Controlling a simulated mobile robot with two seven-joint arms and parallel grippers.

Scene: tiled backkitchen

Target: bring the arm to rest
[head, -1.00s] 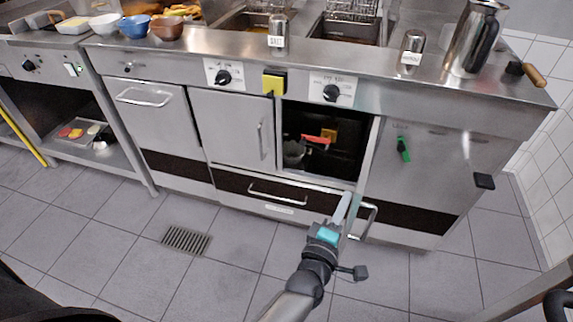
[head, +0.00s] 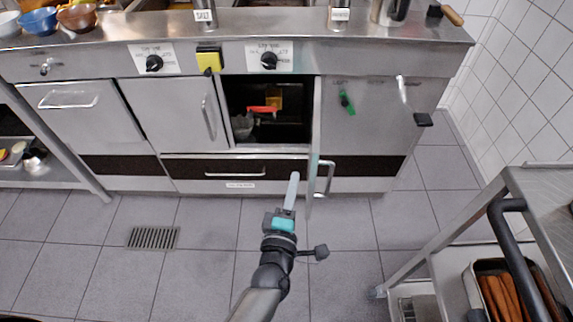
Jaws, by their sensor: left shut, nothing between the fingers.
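My left gripper (head: 290,192) is in the lower middle of the head view, with its arm coming up from the bottom edge. Its fingers are together and hold nothing. It is in front of the fryer counter, close to the handle (head: 324,178) of the open cabinet door (head: 315,125); I cannot tell whether they touch. The open compartment (head: 290,130) behind holds a red-orange item (head: 262,109) and a yellowish item (head: 275,97) in a dark interior. My right gripper is not in view.
A metal cart (head: 440,235) with a tray of long brown items (head: 505,295) stands at the lower right. A closed drawer (head: 235,168) lies under the open compartment. A floor drain (head: 153,238) is at the left. The tiled floor between is clear.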

